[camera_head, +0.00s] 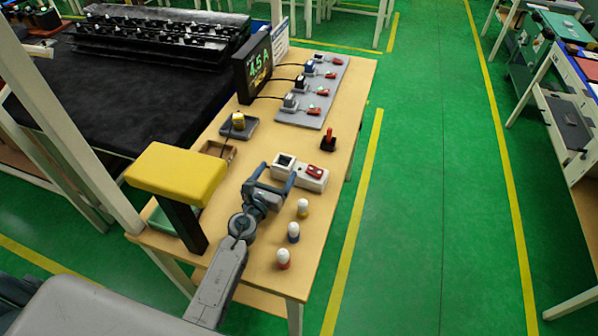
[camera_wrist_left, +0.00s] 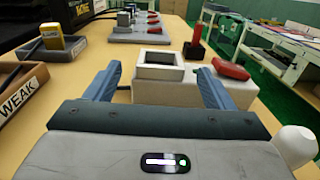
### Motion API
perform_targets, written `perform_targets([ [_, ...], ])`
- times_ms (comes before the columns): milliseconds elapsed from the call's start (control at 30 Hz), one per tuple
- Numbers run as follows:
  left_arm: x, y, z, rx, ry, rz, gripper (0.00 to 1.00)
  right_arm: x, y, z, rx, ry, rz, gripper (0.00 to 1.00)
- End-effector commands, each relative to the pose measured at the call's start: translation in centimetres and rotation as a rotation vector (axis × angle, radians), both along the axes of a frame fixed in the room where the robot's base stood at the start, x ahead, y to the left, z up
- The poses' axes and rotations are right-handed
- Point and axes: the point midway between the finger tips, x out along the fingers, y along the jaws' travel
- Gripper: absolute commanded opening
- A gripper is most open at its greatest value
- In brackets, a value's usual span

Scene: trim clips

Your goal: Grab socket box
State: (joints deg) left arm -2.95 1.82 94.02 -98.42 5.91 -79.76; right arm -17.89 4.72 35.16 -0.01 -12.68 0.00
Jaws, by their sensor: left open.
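The socket box (camera_head: 313,180) is a white block with a dark square socket at its left end and a red rocker switch at its right end. It lies on the wooden table. My left gripper (camera_head: 276,178) is open at the box's near left end. In the left wrist view the box (camera_wrist_left: 180,93) sits ahead of the open gripper (camera_wrist_left: 160,78), with its socket end between the two blue fingers and the red switch toward the right finger. I cannot tell whether the fingers touch it. My right gripper is not in view.
Several white-topped bulbs (camera_head: 293,232) stand near the right edge. A red lever on a black base (camera_head: 328,142) stands beyond the box. A grey panel (camera_head: 312,100) and black display (camera_head: 253,68) are farther back. A yellow-topped stand (camera_head: 178,172) is left of my arm.

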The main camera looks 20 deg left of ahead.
Motion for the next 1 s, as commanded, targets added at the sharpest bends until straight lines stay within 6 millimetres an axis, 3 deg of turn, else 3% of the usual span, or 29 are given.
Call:
perform_targets([
  [233,2.4,-0.3,0.3,-0.003,-0.002,0.000,0.76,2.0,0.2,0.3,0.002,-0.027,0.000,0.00],
  [433,5.1,-0.6,0.2,-0.001,-0.001,0.000,0.76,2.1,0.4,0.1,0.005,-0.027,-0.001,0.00],
  [733,5.7,-0.7,0.2,-0.001,0.000,0.000,0.76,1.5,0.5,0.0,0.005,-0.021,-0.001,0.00],
  [767,5.7,-0.7,0.2,-0.001,0.000,0.000,0.74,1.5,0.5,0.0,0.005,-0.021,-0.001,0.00],
  [1000,5.7,-0.7,0.2,-0.001,0.000,0.000,0.27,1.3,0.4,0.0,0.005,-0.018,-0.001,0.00],
])
